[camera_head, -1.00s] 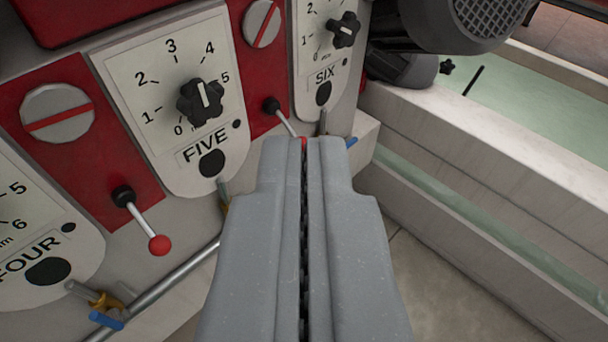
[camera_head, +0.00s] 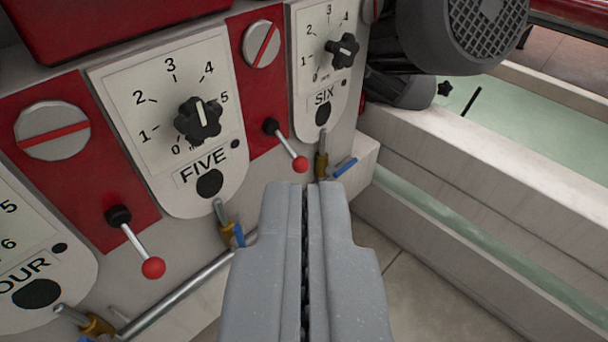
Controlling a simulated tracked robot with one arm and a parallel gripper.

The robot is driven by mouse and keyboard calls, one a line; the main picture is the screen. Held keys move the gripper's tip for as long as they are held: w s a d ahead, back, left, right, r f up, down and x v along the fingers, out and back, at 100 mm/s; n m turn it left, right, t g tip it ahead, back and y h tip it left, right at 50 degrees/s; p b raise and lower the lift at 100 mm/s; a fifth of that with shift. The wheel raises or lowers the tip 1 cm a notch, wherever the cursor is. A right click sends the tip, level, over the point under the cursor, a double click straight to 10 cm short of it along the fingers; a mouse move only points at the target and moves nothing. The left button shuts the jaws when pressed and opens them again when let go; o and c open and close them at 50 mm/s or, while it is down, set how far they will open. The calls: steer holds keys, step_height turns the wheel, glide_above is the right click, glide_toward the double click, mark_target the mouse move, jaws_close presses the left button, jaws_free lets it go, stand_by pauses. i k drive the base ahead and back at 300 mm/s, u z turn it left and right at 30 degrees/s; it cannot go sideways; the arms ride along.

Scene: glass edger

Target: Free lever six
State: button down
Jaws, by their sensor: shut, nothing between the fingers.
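The lever beside the SIX panel (camera_head: 322,98) has a black base, a thin metal rod and a red ball (camera_head: 300,164) at its end. It slants down to the right from the red strip between the FIVE panel (camera_head: 209,150) and the SIX panel. The whole lever shows. My gripper (camera_head: 306,186) is shut and empty, its tips just below the red ball in the picture. A small gap shows between the tips and the ball; the depth between them is hard to judge.
Another red-ball lever (camera_head: 153,267) slants out left of FIVE. Small valves with blue handles (camera_head: 345,167) and a metal pipe (camera_head: 178,296) lie below the panels. A grey motor (camera_head: 475,35) and pale beams (camera_head: 470,155) stand at right. Floor shows below the beams.

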mark_target(300, 165)
steer(key=z, duration=1.35)
steer(key=k, duration=0.85)
steer(key=u, duration=1.1)
steer(key=i, duration=1)
steer(key=z, duration=0.05)
